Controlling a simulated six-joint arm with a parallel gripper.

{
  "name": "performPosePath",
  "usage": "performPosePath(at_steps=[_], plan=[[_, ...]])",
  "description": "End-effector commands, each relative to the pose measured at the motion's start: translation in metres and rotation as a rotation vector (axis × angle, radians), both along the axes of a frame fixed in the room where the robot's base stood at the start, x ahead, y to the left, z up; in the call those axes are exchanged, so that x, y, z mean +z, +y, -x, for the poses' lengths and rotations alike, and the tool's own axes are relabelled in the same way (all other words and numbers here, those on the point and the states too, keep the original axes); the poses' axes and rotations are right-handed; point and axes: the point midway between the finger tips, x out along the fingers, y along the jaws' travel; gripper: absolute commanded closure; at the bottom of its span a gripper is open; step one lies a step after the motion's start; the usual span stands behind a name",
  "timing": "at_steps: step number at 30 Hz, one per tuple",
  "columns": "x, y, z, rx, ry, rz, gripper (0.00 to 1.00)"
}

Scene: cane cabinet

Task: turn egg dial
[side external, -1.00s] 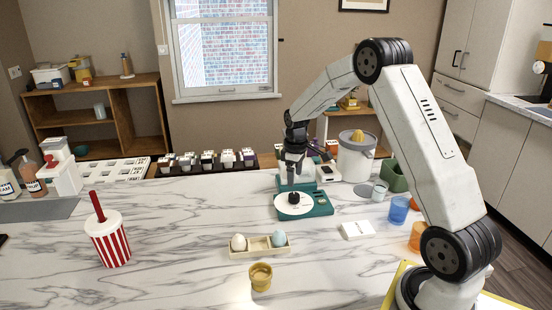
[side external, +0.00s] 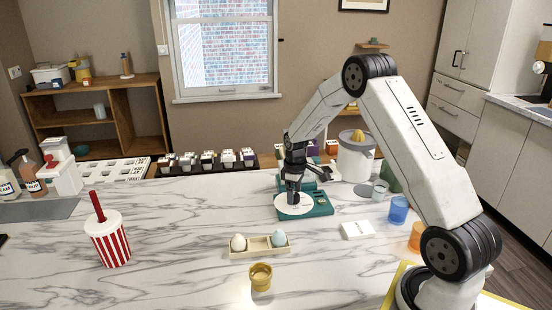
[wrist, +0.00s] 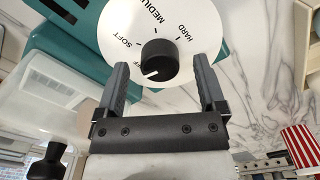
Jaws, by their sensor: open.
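The egg dial is a black round knob (wrist: 159,58) with a white pointer line, on a white disc (wrist: 112,22) marked SOFT, MEDIUM and HARD. The pointer lies on the side away from MEDIUM, toward my gripper. The disc sits on a teal egg cooker (side external: 322,208) on the marble counter. My gripper (wrist: 163,72) is open and points down at the dial. In the wrist view its fingers stand on either side of the knob; I cannot tell whether they touch it. In the side view the gripper (side external: 294,202) hides the knob.
A wooden tray (side external: 259,251) with a white egg and a blue egg stands in front, by a yellow cup (side external: 260,277). A white box (side external: 357,230) and a blue cup (side external: 398,209) stand to the right. A juicer (side external: 355,158) stands behind.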

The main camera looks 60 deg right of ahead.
Motion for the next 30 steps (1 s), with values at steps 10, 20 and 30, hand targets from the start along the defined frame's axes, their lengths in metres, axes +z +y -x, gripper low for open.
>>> performPosePath(at_steps=[10, 20, 30], plan=[[-0.0133, -0.0001, -0.0001, 0.0, -0.001, 0.001, 0.11], [-0.013, 0.0, 0.0, 0.0, 0.0, 0.001, 0.68], [-0.0128, -0.0001, -0.0001, 0.034, -0.001, 0.0, 1.0]])
